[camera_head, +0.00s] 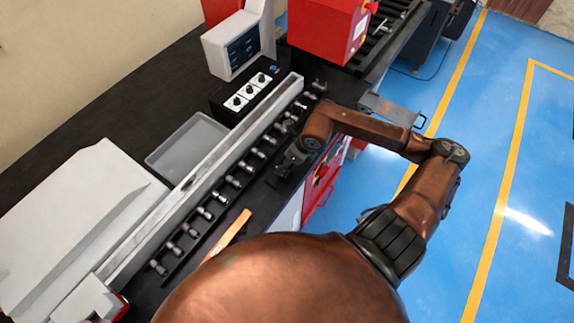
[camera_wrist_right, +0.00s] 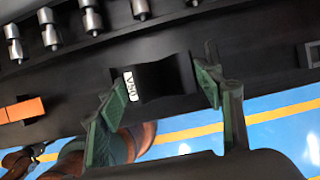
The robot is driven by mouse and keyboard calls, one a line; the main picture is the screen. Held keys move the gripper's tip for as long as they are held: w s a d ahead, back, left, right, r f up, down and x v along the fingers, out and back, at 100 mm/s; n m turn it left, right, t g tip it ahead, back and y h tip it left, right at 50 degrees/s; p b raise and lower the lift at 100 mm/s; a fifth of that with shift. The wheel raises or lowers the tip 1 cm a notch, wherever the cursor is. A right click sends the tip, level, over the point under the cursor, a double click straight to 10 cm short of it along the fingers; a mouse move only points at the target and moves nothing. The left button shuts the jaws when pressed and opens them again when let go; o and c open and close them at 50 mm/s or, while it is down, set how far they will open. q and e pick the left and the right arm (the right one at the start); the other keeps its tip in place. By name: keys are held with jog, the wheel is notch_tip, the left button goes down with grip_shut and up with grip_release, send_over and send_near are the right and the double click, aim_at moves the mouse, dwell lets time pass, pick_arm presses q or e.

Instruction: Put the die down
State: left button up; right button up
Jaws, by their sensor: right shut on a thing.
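The die (camera_wrist_right: 165,80) is a black block with curved sides and a white V50 label, seen in the right wrist view. My right gripper (camera_wrist_right: 158,98) is shut on it, with a green-padded finger at each end. In the head view my right gripper (camera_head: 289,162) is at the front edge of the black bench top, beside the row of metal rollers; the die is hard to make out there. I cannot tell whether the die touches the bench. My left gripper is not in view.
Several metal rollers (camera_head: 204,213) stand along a long pale rail (camera_head: 190,182). An orange bar (camera_head: 230,232) lies on the bench (camera_head: 262,205) nearby. A control box (camera_head: 244,98) with knobs and a grey tray (camera_head: 187,146) are behind the rail. Blue floor lies right.

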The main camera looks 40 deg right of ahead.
notch_tip(320, 180, down, 2)
jog(key=shift+w+a+p, duration=0.1)
jog(key=shift+p, duration=0.4)
jog(key=shift+f, duration=0.45)
jog(key=o, duration=1.6)
jog(key=shift+f, duration=0.25)
jog(key=o, duration=0.5)
jog(key=shift+r, duration=0.1)
